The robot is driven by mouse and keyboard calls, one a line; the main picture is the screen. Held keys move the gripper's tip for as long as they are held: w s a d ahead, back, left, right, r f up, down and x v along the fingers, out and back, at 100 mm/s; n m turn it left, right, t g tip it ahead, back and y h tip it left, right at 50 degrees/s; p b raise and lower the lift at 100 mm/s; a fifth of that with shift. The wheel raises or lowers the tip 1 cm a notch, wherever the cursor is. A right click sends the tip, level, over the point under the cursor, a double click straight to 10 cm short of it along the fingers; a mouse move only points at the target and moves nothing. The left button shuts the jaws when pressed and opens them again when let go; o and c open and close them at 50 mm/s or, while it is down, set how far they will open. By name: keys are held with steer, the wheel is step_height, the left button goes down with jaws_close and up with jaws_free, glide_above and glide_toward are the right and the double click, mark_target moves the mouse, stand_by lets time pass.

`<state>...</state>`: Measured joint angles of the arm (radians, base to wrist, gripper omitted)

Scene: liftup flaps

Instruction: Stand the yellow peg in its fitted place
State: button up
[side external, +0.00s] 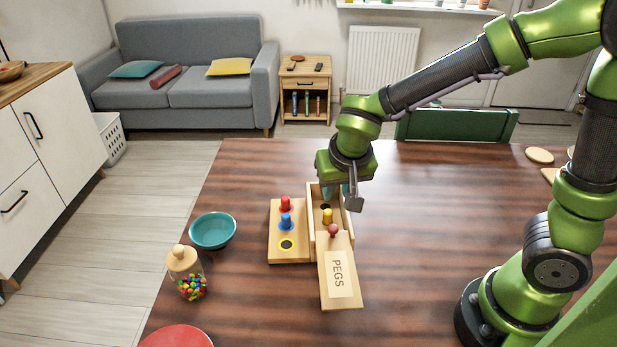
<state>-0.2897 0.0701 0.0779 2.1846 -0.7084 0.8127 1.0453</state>
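The yellow peg (328,216) shows inside the open part of a wooden box (311,205), just behind the lid's red knob; its lower end is hard to see. The box's lid (340,277), marked PEGS, lies drawn toward the camera and uncovers the back of the box. A wooden peg board (289,257) is left of the box. It holds a red peg (286,203) and a blue peg (286,221); its front place, a yellow ring (286,245) with a dark hole, is empty. My gripper (348,194) is over the box's back right, apart from the yellow peg. Its finger gap is hidden.
A teal bowl (213,231), a candy jar (187,275) and a red plate (177,338) are at the table's left. Round coaster (540,155) lies far right. The table (420,230) right of the box is clear.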

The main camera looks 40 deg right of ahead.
mark_target(329, 213)
steer(key=x, duration=1.1)
steer(key=shift+w+f, duration=0.1)
steer(key=shift+f, duration=0.25)
jaws_close()
